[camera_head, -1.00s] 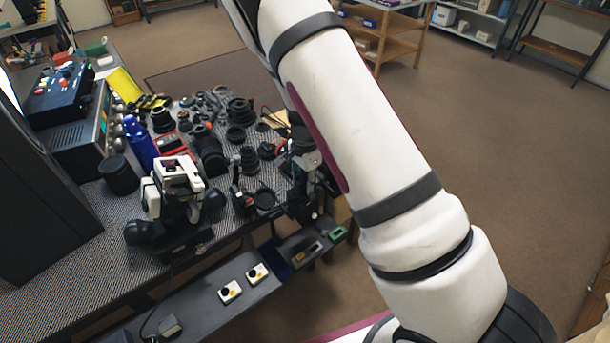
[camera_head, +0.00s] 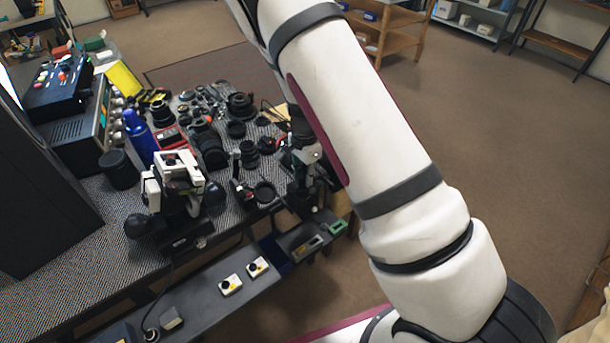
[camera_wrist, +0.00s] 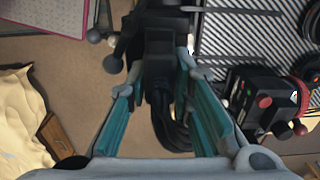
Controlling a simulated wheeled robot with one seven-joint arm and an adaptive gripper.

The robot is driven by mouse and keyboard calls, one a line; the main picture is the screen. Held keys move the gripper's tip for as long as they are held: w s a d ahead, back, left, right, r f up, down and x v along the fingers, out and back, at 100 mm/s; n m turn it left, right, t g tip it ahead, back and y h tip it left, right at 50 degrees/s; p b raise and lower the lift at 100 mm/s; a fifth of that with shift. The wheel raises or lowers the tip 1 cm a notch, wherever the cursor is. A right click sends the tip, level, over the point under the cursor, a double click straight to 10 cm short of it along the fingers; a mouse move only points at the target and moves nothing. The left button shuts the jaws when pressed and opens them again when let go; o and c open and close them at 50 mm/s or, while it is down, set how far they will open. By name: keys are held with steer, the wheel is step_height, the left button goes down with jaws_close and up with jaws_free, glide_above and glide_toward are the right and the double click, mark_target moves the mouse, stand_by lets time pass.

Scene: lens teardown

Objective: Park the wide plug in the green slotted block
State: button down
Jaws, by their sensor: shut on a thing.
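My gripper (camera_wrist: 160,72) has teal-lined fingers and is shut on a dark blocky piece with a loop of black cable below it, which looks like the wide plug (camera_wrist: 159,42). The plug's far end merges with dark parts behind it, so its shape is unclear. In the head view my gripper (camera_head: 305,165) is small and partly covered by my arm, above the right edge of the bench. The green slotted block (camera_head: 338,228) sits at the right end of the low grey shelf, below and right of my gripper. Its slots are too small to make out.
The bench (camera_head: 80,240) is crowded with lenses and a blue bottle (camera_head: 140,137). A white-and-black device (camera_head: 178,172) stands at its front. The shelf carries two white button boxes (camera_head: 231,285). A red-knobbed device (camera_wrist: 262,102) is close right of my fingers. Floor at right is clear.

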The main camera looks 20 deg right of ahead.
mark_target(305, 171)
steer(key=shift+r, duration=0.85)
stand_by(0.7)
steer(key=shift+r+p, duration=0.85)
steer(key=shift+r, duration=1.25)
